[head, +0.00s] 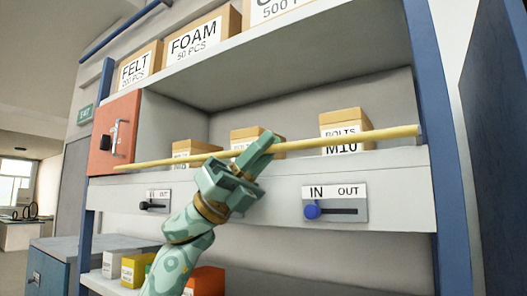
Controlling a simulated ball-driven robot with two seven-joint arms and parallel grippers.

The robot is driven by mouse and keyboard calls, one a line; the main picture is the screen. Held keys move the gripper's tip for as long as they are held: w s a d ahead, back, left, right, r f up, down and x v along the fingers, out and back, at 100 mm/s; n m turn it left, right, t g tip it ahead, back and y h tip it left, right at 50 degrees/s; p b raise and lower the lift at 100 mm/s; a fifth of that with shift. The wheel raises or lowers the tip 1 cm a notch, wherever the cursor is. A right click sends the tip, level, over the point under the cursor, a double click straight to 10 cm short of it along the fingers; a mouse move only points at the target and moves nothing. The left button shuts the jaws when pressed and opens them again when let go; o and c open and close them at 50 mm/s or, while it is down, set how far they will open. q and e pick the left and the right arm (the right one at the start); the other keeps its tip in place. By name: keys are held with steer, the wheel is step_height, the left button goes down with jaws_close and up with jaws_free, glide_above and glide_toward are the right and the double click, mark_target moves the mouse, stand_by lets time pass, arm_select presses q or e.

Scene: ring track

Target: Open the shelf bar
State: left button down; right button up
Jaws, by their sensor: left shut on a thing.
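The shelf bar (345,138) is a long yellow rod that runs across the front of the middle shelf, its right end a little higher in the picture than its left. My left gripper (262,146) is shut on the bar near its middle. Below the bar, two plates marked IN and OUT sit on the shelf's front. The right plate has a blue knob (312,211) at its IN end. The left plate has a black knob (145,206), also toward its left end. My right gripper is out of view.
Cardboard boxes marked BOLTS (340,120) stand behind the bar. An orange panel with a metal handle (114,138) is at the left. Blue posts (437,130) flank the shelf. Small boxes (133,270) stand on the lower shelf.

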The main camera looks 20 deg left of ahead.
arm_select(q)
steer(key=c, duration=1.5)
jaws_free()
steer(key=shift+o, duration=0.2)
steer(key=b+v, duration=0.2)
steer(key=v, duration=1.4)
steer(key=shift+a+f, duration=0.15)
